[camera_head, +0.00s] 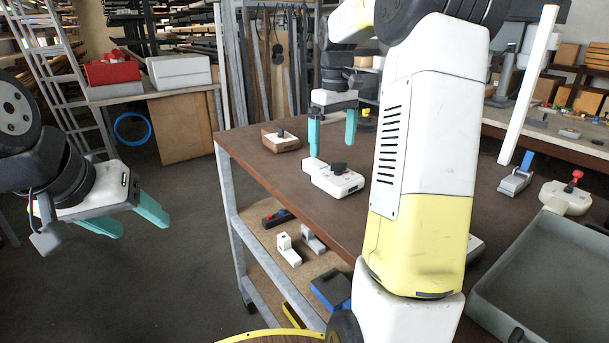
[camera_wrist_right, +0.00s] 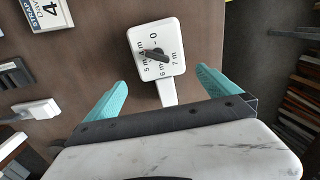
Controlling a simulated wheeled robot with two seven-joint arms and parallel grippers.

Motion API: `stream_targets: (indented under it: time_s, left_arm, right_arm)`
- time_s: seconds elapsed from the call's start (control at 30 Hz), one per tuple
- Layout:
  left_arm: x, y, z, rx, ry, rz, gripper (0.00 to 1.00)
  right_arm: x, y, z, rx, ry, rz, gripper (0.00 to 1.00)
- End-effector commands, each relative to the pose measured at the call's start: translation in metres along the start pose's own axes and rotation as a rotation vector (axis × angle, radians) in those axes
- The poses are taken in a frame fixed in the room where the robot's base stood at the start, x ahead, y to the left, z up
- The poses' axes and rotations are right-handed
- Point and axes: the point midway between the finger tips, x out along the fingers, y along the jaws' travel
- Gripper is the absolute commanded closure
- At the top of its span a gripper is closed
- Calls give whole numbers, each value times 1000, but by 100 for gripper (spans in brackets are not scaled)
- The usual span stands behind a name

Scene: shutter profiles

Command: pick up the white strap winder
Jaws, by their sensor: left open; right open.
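The white strap winder (camera_head: 338,180), a rounded white box with a black knob and a narrow white tab, lies on the brown table. In the right wrist view the winder (camera_wrist_right: 172,35) shows metre markings around the knob, with its tab pointing toward my right gripper (camera_wrist_right: 160,88). The tab's end lies between the two teal fingers in that view, and neither finger is seen touching it. In the head view my right gripper (camera_head: 333,128) is open above and just behind the winder, fingers pointing down. My left gripper (camera_head: 134,218) is open and empty, off the table at the left.
A white box with a red knob (camera_head: 566,198) and a grey tray (camera_head: 545,275) are at the right. My right arm hides the table's middle.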

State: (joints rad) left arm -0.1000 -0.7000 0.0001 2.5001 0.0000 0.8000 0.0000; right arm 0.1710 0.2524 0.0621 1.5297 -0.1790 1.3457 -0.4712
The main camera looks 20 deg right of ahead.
Motion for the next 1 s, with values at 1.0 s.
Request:
stream_targets:
  time_s: [1.0]
  left_arm:
    - [0, 0, 0, 0, 0, 0, 38]
  right_arm:
    - [76, -2, 6, 0, 0, 0, 26]
